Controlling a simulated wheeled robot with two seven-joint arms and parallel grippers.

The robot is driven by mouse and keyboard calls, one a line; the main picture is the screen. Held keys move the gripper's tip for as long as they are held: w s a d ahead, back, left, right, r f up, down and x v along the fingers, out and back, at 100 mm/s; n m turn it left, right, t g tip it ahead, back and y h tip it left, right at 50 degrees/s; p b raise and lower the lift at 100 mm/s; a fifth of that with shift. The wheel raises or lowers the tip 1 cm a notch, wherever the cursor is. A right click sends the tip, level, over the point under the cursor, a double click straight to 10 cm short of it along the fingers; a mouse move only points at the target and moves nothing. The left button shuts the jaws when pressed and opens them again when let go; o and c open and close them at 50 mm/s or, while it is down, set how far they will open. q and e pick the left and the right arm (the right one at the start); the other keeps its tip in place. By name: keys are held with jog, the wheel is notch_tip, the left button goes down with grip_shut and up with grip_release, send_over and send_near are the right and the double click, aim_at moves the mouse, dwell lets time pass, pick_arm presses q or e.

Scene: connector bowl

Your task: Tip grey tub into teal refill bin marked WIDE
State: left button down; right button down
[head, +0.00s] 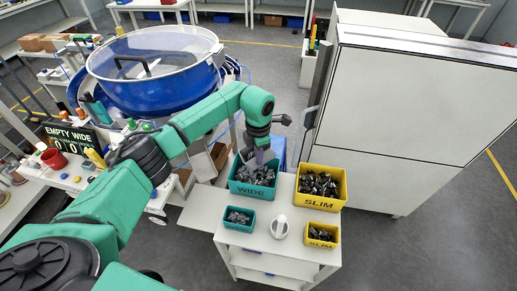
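A large teal bin marked WIDE (253,191) stands on the white cart, filled with dark grey connectors. A smaller teal bin (239,226) with similar parts stands in front of it; I cannot read its label. My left gripper (264,157) points down at the back right of the large teal bin, at or just above its contents. My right gripper is not in view.
A large yellow SLIM bin (336,200) and a small yellow one (322,242) stand to the right. A white round object (280,228) sits between the small bins. A tall white cabinet (400,110) rises behind right. A blue bowl machine (155,90) stands at back left.

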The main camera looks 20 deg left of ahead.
aim_at(266, 161)
pick_arm(q)
jog(key=f+t+h+b, duration=0.1)
jog(key=h+b, duration=0.1)
jog(key=w+f+t+h+b, duration=0.1)
jog(key=f+t+h+b, duration=0.1)
jog(key=shift+f, duration=0.2)
jog(key=t+h+b, duration=0.1)
jog(key=b, duration=0.3)
jog(key=t+h+b, duration=0.1)
jog(key=h+b, duration=0.1)
jog(key=b, duration=0.3)
jog(key=t+h+b, duration=0.1)
jog(key=t+b, duration=0.1)
jog(key=b, duration=0.3)
jog(key=shift+w+d+r+h, duration=0.1)
jog(key=shift+d+r+h, duration=0.15)
jog(key=shift+r+h, duration=0.05)
jog(key=shift+r+t+b, duration=0.2)
jog(key=shift+t+b, duration=0.1)
jog(key=shift+b, duration=0.25)
jog(key=shift+r, duration=0.1)
